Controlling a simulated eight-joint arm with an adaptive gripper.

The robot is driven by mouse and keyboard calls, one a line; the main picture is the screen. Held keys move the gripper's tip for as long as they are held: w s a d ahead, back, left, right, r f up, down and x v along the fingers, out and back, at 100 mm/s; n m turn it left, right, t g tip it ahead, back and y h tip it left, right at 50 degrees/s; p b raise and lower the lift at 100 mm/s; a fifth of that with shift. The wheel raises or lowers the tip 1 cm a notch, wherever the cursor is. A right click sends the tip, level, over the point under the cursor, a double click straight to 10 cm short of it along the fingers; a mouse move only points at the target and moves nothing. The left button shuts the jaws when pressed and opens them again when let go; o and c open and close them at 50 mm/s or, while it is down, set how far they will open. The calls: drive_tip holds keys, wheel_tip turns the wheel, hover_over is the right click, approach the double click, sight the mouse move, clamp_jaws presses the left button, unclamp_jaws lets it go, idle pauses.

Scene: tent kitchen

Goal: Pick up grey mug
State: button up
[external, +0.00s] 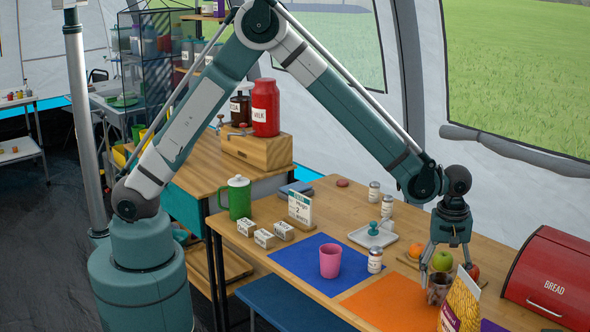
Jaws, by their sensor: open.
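A dark grey-brown mug (437,292) stands near the orange mat, partly behind a yellow packet. My gripper (444,272) points down over this mug, with its fingers spread and open. One finger reaches down by the mug's left rim. I cannot tell whether it touches the mug. The mug's lower right side is hidden by the packet.
The yellow packet (460,305) stands close to the mug. Fruit, including a green apple (442,261), lies just behind my gripper. A red bread bin (553,278) is to the right. A pink cup (330,261) and a small jar (375,261) stand to the left.

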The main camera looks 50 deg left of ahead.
sight(439, 291)
drive_tip(key=shift+f, duration=0.1)
drive_tip(key=shift+s+a+f+b, duration=0.15)
drive_tip(key=shift+f+b, duration=0.65)
drive_tip(key=shift+f, duration=1.75)
drive_tip(key=shift+c, duration=0.4)
drive_tip(key=c, duration=1)
